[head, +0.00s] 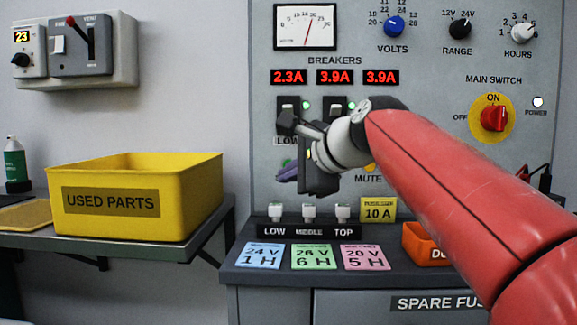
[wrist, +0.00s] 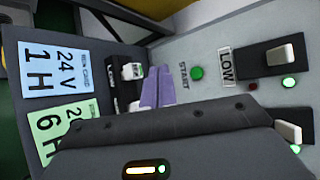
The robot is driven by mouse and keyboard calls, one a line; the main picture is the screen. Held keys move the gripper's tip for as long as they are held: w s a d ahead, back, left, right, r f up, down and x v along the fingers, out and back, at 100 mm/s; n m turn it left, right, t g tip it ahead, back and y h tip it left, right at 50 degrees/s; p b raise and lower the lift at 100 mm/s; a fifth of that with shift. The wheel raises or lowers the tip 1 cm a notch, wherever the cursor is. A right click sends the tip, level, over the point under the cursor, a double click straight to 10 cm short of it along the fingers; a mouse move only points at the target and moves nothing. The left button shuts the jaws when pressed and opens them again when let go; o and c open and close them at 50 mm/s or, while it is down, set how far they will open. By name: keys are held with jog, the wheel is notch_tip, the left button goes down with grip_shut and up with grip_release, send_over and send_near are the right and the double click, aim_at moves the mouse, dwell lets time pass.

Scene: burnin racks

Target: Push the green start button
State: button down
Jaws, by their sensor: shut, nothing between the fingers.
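The green start button (wrist: 197,73) shows in the wrist view on the grey panel, with the word START beside it. My gripper (wrist: 158,72) shows purple fingers that are closed together and empty. In the wrist view the fingertips appear a short way left of the button, apart from it in the picture; the depth gap is hard to tell. In the head view my gripper (head: 286,173) is in front of the panel's lower left.
Near the button are the LOW breaker switch (wrist: 282,56) and small lights. A yellow USED PARTS bin (head: 190,195) stands left; an orange bin (head: 420,244) is right.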

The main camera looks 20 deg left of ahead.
jog(key=w+a+p, duration=0.2)
jog(key=w+p, duration=0.2)
jog(key=w, duration=0.4)
jog(key=shift+w+p, duration=0.2)
jog(key=shift+p, duration=0.25)
dwell(1.7)
jog(key=shift+w, duration=0.25)
jog(key=shift+w+a+p, duration=0.15)
jog(key=shift+w+p, duration=0.25)
jog(key=shift+p, duration=0.3)
dwell(0.4)
jog(key=shift+s+d+f+b, duration=0.15)
jog(key=shift+s+b, duration=0.25)
jog(key=shift+s, duration=0.4)
